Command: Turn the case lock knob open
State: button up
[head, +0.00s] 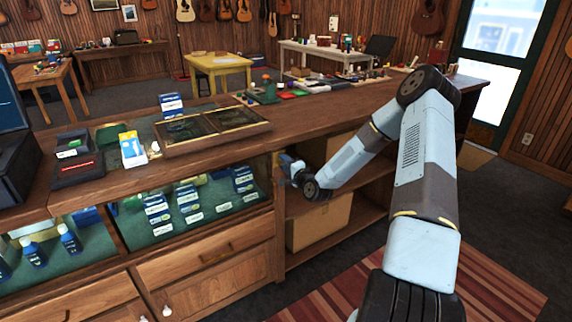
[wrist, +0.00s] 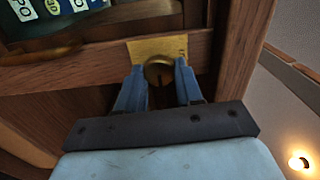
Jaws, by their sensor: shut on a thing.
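The case lock knob (wrist: 159,68) is a round brass knob with a dark slot, in front of a yellow plate (wrist: 148,47) on the wooden rail of the display case. In the wrist view, the blue fingers of my gripper (wrist: 159,75) stand on both sides of the knob and are shut on it. In the head view, my gripper (head: 287,167) is at the right end of the glass-fronted display case (head: 274,206). The knob is hidden there behind the gripper and wrist.
A wooden counter top (head: 330,122) runs above the case, with trays and small boxes on it. Open shelves holding a cardboard box (head: 318,222) lie below my forearm. A brass drawer pull (wrist: 42,52) is left of the knob. A striped rug (head: 335,288) covers the floor in front.

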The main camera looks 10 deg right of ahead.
jog(key=shift+f+m, duration=0.25)
jog(key=shift+m, duration=0.15)
jog(key=o, duration=0.8)
jog(key=shift+o, duration=1.1)
jog(key=shift+r, duration=0.1)
jog(key=shift+s, duration=0.1)
jog(key=v, duration=1.3)
jog(key=shift+s, duration=0.25)
jog(key=shift+d, duration=0.1)
